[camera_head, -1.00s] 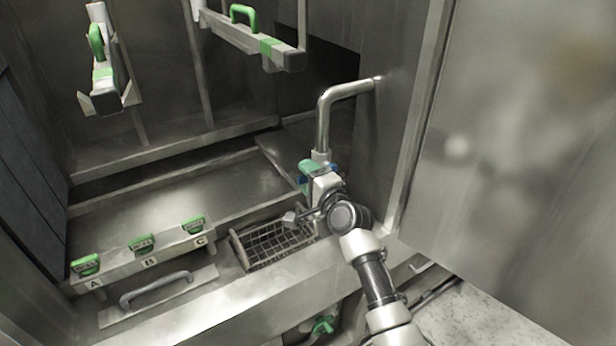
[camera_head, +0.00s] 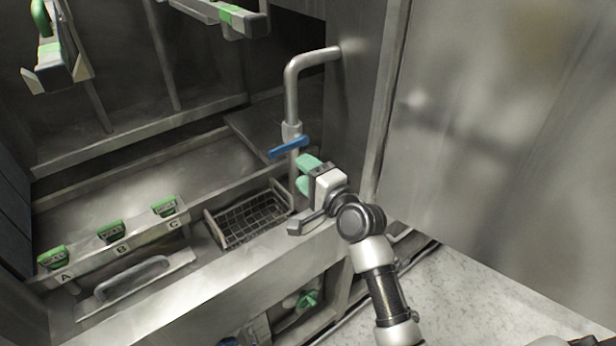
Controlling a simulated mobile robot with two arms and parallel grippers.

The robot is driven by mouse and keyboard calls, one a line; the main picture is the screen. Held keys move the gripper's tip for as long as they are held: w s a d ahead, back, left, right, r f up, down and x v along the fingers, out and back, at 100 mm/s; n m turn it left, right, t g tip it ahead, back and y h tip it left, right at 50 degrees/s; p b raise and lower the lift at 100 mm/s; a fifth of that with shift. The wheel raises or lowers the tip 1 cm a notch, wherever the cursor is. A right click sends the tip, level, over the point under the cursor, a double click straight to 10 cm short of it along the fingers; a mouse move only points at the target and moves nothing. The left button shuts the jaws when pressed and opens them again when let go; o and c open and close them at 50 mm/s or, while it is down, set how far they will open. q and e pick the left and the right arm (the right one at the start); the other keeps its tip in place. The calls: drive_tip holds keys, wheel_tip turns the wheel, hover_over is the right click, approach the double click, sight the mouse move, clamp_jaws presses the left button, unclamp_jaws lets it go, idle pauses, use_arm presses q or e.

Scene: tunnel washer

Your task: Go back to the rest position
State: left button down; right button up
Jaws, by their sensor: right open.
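My right gripper (camera_head: 306,174) has pale green fingers and is open and empty. It is just below and right of the blue valve handle (camera_head: 288,147) on the bent steel pipe (camera_head: 291,95), with a small gap seen between them. My right arm comes in from the lower right. The wire basket (camera_head: 249,219) sits in its recess to the lower left of the gripper. My left gripper is not in view.
Green clips (camera_head: 110,232) labelled A, B and C line a ledge at left, above a grey bar handle (camera_head: 133,275). Green-handled wash arms (camera_head: 53,62) hang at the upper left. A large steel door panel (camera_head: 490,140) stands at right.

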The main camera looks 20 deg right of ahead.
drive_tip(key=shift+s+d, duration=0.1)
drive_tip(key=shift+s, duration=0.2)
drive_tip(key=s+f+n+g+h, duration=0.1)
drive_tip(key=s+f+n+g, duration=0.6)
drive_tip(key=s+f, duration=0.5)
drive_tip(key=s+d+f+n+g+h, duration=0.25)
drive_tip(key=s+n, duration=0.25)
drive_tip(key=s, duration=0.5)
drive_tip(key=s+d+f+n+g+h, duration=0.2)
drive_tip(key=s+n+g+h, duration=0.15)
drive_tip(key=s, duration=0.75)
wheel_tip(320, 180, down, 27)
drive_tip(key=g+y+b, duration=0.1)
drive_tip(key=g+b, duration=0.1)
drive_tip(key=s+d+f+n+g+b, duration=0.1)
drive_tip(key=s+d+f, duration=0.1)
drive_tip(key=s+f, duration=1.4)
drive_tip(key=shift+s+d+f, duration=0.15)
drive_tip(key=shift+d+f, duration=0.2)
drive_tip(key=shift+f, duration=0.6)
